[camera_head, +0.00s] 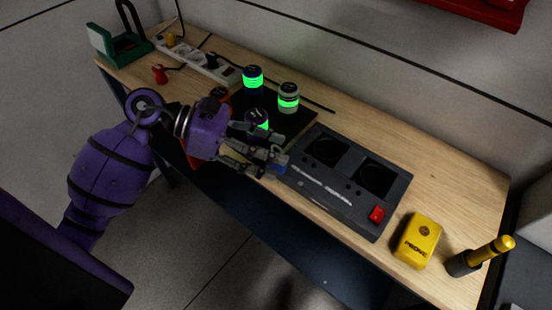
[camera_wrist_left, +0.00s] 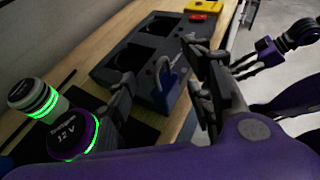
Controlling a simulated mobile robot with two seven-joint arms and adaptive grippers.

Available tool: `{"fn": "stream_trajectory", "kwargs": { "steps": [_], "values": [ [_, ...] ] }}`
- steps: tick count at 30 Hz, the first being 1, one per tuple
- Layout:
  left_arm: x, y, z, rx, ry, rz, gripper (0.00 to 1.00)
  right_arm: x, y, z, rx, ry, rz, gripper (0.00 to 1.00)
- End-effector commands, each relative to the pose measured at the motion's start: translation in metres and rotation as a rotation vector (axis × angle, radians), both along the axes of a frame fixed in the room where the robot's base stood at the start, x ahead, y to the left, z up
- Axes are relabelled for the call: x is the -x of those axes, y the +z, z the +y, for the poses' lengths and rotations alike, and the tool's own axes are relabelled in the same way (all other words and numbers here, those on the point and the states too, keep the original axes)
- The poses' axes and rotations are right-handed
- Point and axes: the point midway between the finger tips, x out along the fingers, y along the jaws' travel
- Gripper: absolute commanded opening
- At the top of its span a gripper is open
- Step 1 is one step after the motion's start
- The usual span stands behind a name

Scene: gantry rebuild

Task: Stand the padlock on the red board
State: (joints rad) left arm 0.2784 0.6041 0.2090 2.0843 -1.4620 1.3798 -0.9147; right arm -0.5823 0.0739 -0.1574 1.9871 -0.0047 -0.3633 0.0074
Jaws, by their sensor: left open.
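The padlock (camera_wrist_left: 167,88) is blue with a dark shackle and stands upright by the near side of the black two-well unit in the left wrist view. In the head view only a bit of blue (camera_head: 281,160) shows at my fingertips. My left gripper (camera_head: 264,150) is open, its fingers on either side of the padlock in the wrist view (camera_wrist_left: 160,95); I cannot tell whether they touch it. A red surface (camera_head: 191,158), perhaps the red board, shows mostly hidden behind my left wrist. My right gripper (camera_wrist_left: 240,66) is small at the right, away from the bench.
The black unit (camera_head: 335,205) has a red switch. Several green-banded canisters (camera_head: 288,97) stand beside the gripper on a dark mat. A yellow box (camera_head: 418,240) and yellow-handled tool (camera_head: 485,254) sit at the right. A power strip (camera_head: 200,62) lies at the back left.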

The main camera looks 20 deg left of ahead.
Motion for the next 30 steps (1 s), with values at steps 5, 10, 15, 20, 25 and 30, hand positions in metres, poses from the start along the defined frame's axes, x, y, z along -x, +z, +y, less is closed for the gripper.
{"fn": "stream_trajectory", "kwargs": {
  "steps": [5, 10, 15, 20, 25, 30],
  "values": [
    [-0.0011, -0.0032, -0.0045, -0.001, 0.0, 0.001, 0.48, 0.0024, -0.0025, -0.0002, 0.001, 0.003, 0.008, 0.4],
    [-0.0008, -0.0034, -0.0042, -0.002, 0.001, 0.002, 0.41, 0.002, -0.0026, -0.0001, 0.001, 0.006, 0.008, 0.4],
    [-0.0008, -0.0033, -0.0041, -0.001, 0.001, 0.002, 0.19, 0.0001, -0.0011, 0.0002, 0.002, 0.008, 0.003, 0.4],
    [-0.0007, -0.0035, -0.004, -0.001, 0.0, 0.003, 0.0, -0.0018, 0.0002, 0.0004, 0.002, 0.008, -0.001, 0.4],
    [-0.0006, -0.0038, -0.004, -0.001, 0.0, 0.004, 0.0, -0.0021, 0.0005, 0.0005, 0.001, 0.009, -0.001, 0.4],
    [-0.0005, -0.0041, -0.0039, -0.002, 0.0, 0.004, 0.0, -0.002, 0.0003, 0.0005, 0.001, 0.009, -0.001, 0.4]
  ]
}}
